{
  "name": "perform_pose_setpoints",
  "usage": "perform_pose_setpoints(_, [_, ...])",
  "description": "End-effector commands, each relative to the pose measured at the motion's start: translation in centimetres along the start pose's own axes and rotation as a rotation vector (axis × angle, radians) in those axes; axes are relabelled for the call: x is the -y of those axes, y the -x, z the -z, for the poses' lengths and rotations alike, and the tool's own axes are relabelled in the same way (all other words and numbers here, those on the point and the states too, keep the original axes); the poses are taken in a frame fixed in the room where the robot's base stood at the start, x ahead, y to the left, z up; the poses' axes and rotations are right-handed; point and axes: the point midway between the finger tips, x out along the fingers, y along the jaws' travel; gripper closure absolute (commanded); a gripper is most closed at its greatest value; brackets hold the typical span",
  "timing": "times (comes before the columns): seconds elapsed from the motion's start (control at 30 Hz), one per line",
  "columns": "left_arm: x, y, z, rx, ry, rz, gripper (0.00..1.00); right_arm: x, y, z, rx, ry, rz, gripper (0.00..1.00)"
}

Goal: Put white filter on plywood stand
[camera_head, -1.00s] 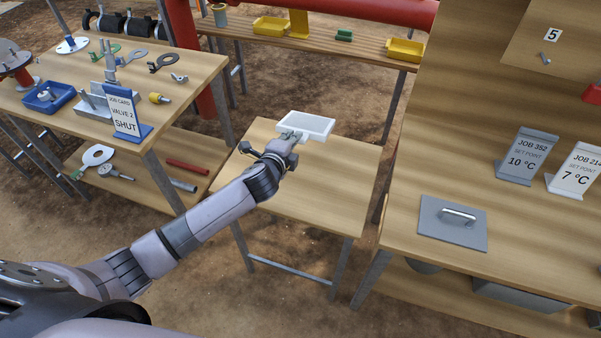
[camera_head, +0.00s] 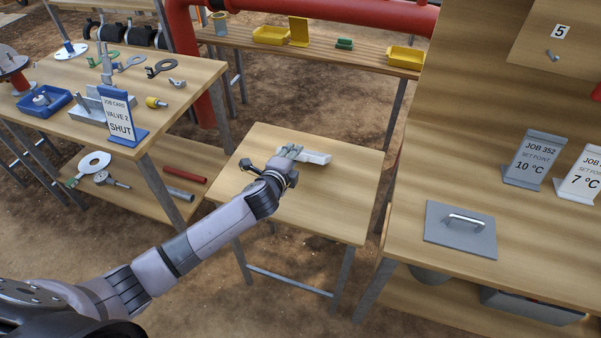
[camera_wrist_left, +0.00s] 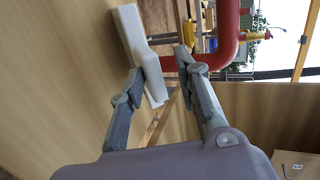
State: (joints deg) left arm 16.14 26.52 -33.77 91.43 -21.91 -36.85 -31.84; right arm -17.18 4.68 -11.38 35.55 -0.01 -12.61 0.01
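The white filter (camera_head: 318,157) shows in the head view as a narrow pale strip at the far part of the plywood stand (camera_head: 325,215); I cannot tell whether it touches the top. My left gripper (camera_head: 291,152) is low over the stand, at the filter's left end, and hides part of it. My right gripper is not in view.
A wooden table at left holds a blue tray (camera_head: 43,101) and a job card (camera_head: 120,118). The right bench (camera_head: 430,190) carries a grey lidded plate (camera_head: 460,228) and set-point cards. A red pipe (camera_head: 330,14) runs behind. The stand's near part is clear.

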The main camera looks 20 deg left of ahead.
Motion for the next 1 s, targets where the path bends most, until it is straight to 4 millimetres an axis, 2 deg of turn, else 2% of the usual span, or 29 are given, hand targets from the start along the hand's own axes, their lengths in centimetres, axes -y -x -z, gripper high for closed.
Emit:
perform_pose_setpoints(0.4, [0.1, 0.3, 0.0, 0.000, 0.000, -0.001, 0.62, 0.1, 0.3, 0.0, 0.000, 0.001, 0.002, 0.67])
perform_pose_setpoints(1.0, [0.2, 7.3, 0.0, 0.000, 0.000, -0.001, 0.62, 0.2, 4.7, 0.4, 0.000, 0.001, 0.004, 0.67])
